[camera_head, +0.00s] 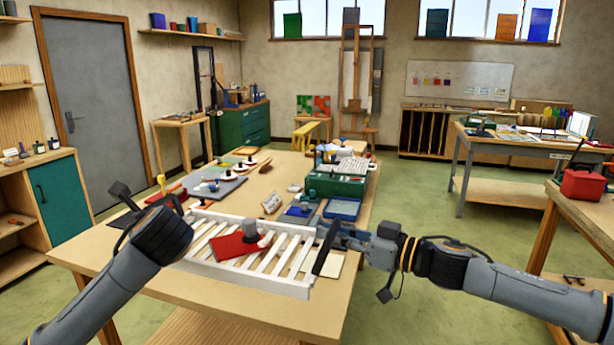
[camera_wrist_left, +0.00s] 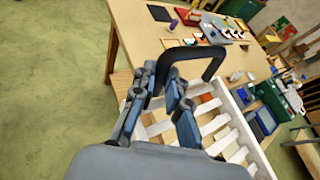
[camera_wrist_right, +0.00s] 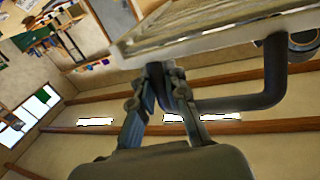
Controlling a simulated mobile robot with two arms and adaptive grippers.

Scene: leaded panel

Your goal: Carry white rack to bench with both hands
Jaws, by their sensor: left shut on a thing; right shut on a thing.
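The white slatted rack (camera_head: 206,217) is over the near part of the wooden bench (camera_head: 120,259); whether it touches the top is unclear. A red piece (camera_head: 232,246) with a grey knob and a pale item shows among its slats. My left gripper is shut on the rack's black handle (camera_wrist_left: 205,55); its fingers (camera_wrist_left: 165,84) show in the left wrist view, but my arm hides them in the head view. My right gripper (camera_head: 340,240) is shut on the other black handle (camera_head: 326,248). In the right wrist view, this handle (camera_wrist_right: 275,75) is beside the rack's pale edge (camera_wrist_right: 215,38).
A green box (camera_head: 336,186), a blue tray (camera_head: 342,208) and a grey board (camera_head: 215,188) lie on the bench behind the rack. A side table with a red box (camera_head: 583,186) stands at right. Green floor is open between them.

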